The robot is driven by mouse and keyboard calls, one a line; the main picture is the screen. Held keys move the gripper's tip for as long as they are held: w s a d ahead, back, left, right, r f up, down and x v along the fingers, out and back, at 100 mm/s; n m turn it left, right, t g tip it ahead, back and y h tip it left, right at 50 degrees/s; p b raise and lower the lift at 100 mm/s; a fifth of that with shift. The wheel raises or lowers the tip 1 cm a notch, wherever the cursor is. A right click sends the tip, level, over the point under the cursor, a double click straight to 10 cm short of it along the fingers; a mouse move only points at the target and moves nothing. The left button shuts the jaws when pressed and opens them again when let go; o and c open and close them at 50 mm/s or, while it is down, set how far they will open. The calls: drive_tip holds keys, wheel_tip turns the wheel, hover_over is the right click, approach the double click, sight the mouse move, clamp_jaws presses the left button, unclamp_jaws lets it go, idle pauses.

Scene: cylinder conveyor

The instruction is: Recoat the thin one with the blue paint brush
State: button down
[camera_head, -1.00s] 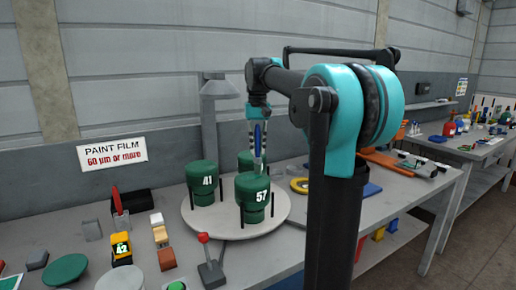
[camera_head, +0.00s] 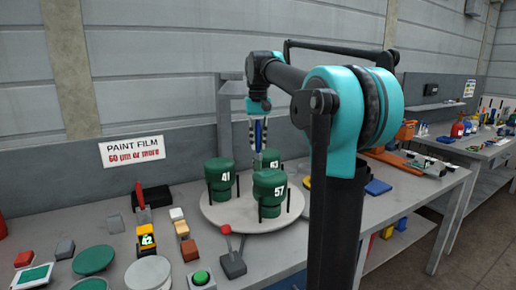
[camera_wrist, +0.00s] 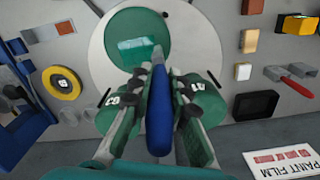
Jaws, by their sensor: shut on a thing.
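My gripper (camera_head: 258,118) is shut on the blue paint brush (camera_head: 258,135), bristles pointing down, above the turntable. In the wrist view the blue handle (camera_wrist: 158,120) lies between the fingers (camera_wrist: 158,88). Three green cylinders stand on the turntable: 41 (camera_head: 220,182) at left, 57 (camera_head: 269,195) in front, and one at the back (camera_head: 271,156) whose number looks like 53 or 63. In the wrist view the brush tip overlaps the edge of a green top (camera_wrist: 130,25) with a pale, shiny patch; contact is unclear. The fingers partly hide the other two cylinders.
The pale turntable (camera_head: 233,223) has thin dark posts around the cylinders. A red-knobbed lever (camera_head: 232,262), a green button (camera_head: 201,278) and a yellow gauge (camera_head: 146,243) reading 42 stand nearby. The wall sign (camera_head: 132,150) says paint film 60 µm or more.

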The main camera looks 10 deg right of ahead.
wheel_tip(320, 180, up, 6)
drive_tip(key=shift+f, duration=0.1)
idle(0.4)
drive_tip(key=shift+a, duration=0.1)
idle(0.6)
